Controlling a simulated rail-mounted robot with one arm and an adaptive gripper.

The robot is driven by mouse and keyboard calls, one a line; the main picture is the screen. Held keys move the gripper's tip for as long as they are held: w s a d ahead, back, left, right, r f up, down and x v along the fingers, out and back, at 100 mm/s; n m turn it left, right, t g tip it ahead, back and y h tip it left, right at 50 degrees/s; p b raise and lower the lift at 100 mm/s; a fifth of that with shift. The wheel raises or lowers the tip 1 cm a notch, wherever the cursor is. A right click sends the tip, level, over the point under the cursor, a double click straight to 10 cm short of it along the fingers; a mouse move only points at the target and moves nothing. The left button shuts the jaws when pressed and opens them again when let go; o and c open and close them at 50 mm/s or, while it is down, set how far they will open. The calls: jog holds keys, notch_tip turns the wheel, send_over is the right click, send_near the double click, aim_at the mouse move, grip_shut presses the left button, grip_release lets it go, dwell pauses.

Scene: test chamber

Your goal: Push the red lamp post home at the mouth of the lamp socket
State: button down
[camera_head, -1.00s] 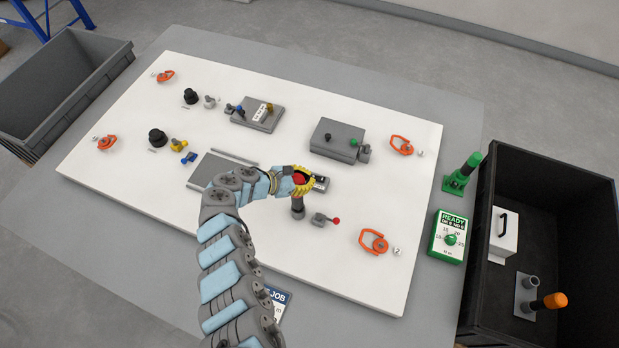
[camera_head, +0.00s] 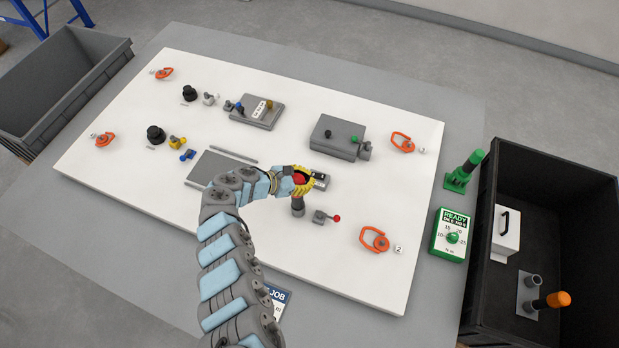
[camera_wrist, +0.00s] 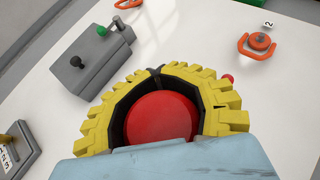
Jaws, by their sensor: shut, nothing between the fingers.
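The red lamp post shows its red domed top (camera_head: 299,179) in the head view. In the wrist view the rounded red top (camera_wrist: 158,130) fills the space behind the fingertips. A dark grey upright cylinder (camera_head: 298,206) stands below the red top; I cannot tell where post ends and socket begins. My gripper (camera_head: 308,181) is at the red top, its yellow fingers curved around the far side. The wrist view shows its fingertips (camera_wrist: 157,71) meeting, with no grip on the post. The socket's mouth and the post's seating are hidden.
A small lever with a red knob (camera_head: 336,218) stands close right of the post. An orange ring (camera_head: 375,239) lies further right. A grey box with knobs (camera_head: 338,137) is behind. The white board (camera_head: 330,270) is bare in front. A black bin (camera_head: 482,270) stands at right.

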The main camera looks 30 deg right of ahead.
jog(key=shift+f, duration=0.15)
jog(key=c, duration=1)
grip_release()
jog(key=shift+c, duration=0.2)
jog(key=shift+a, duration=0.15)
jog(key=v, duration=1.1)
jog(key=shift+a+r, duration=0.3)
jog(key=shift+r, duration=0.05)
jog(key=shift+w, duration=0.1)
